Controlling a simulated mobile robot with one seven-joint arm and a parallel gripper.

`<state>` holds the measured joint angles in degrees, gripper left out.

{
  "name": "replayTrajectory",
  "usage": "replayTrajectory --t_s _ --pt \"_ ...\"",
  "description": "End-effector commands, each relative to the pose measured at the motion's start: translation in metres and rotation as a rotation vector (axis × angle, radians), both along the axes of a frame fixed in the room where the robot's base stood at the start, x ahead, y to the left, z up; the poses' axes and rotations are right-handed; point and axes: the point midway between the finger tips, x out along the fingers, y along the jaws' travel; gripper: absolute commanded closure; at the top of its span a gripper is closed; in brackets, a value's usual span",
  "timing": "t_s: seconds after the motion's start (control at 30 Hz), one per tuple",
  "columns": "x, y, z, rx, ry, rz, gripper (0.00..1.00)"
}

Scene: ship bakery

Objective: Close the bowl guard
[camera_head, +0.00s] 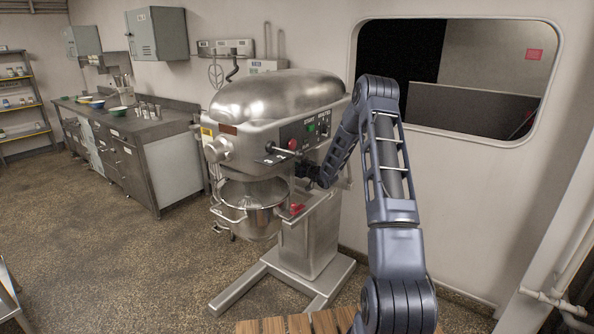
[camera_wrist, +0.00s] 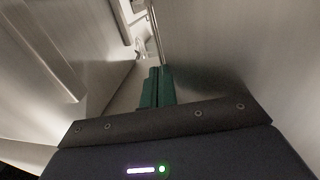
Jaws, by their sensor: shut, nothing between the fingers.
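The large steel stand mixer (camera_head: 275,100) stands in the middle of the head view. Its steel bowl (camera_head: 250,218) hangs under the mixer head, with a wire-like handle (camera_head: 228,213) at its left side. I cannot clearly tell the bowl guard apart from the metal around the bowl's top. My gripper (camera_head: 308,180) is at the right of the bowl, close to the mixer's column and below the control panel. In the wrist view, the green fingers of my gripper (camera_wrist: 157,84) are together and empty, between pale metal surfaces.
The control panel (camera_head: 305,130) with a green button is just above my gripper. A red part (camera_head: 296,209) sits beside the bowl. The mixer's column (camera_head: 312,240) and splayed base feet are close by. A steel counter (camera_head: 130,130) stands at the back left; open floor lies between.

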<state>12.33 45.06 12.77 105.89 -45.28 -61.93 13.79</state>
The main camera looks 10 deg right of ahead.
Motion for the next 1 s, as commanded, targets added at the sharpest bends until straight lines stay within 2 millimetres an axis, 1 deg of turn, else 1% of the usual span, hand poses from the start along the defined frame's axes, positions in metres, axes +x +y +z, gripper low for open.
replayTrajectory --t_s 0.03,0.2,0.43,0.7,1.0 --pt "0.01 0.001 0.0 0.0 -0.003 0.038 1.0" --pt "0.034 0.013 -0.001 0.001 -0.002 0.172 1.0" --pt "0.057 0.028 -0.001 -0.001 -0.002 0.306 1.0" --pt "0.072 0.041 0.0 0.0 -0.001 0.315 1.0" --pt "0.078 0.047 0.0 0.0 0.0 0.314 1.0"
